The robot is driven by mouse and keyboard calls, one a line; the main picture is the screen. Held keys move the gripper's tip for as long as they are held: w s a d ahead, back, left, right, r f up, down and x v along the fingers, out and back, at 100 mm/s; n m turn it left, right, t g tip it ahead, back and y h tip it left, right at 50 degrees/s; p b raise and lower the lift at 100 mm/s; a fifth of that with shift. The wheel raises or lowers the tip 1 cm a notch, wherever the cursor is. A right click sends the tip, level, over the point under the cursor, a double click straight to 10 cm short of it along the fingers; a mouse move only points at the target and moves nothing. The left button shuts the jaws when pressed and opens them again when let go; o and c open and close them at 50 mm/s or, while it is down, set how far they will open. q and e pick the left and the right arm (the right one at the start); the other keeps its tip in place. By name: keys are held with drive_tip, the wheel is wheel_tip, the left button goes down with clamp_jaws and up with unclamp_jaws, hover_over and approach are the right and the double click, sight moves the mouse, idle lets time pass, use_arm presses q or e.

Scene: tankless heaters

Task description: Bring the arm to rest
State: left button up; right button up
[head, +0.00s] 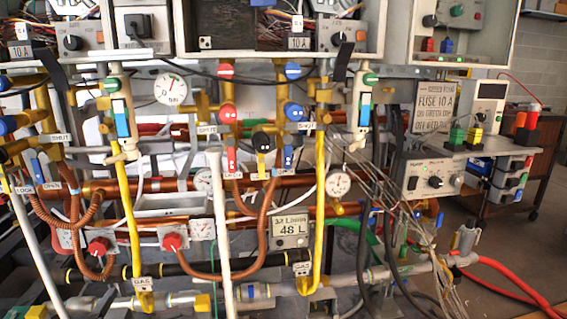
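Neither of my grippers shows in the head view, and I cannot make out either arm. The view is filled by a rack of tankless heater piping. Yellow gas pipes (124,215), copper pipes (262,225) and white pipes (219,220) run down its front. Red knobs (228,113) and blue knobs (293,112) sit on brass valves in the upper middle. A round gauge (170,88) is at the upper left, and another gauge (338,184) is right of centre.
Open electrical boxes (281,28) line the top. A grey control box (432,175) with knobs juts out at the right, below a sign reading FUSE 10 A (436,106). A red hose (510,280) crosses the floor (500,240) at the lower right, where there is some free room.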

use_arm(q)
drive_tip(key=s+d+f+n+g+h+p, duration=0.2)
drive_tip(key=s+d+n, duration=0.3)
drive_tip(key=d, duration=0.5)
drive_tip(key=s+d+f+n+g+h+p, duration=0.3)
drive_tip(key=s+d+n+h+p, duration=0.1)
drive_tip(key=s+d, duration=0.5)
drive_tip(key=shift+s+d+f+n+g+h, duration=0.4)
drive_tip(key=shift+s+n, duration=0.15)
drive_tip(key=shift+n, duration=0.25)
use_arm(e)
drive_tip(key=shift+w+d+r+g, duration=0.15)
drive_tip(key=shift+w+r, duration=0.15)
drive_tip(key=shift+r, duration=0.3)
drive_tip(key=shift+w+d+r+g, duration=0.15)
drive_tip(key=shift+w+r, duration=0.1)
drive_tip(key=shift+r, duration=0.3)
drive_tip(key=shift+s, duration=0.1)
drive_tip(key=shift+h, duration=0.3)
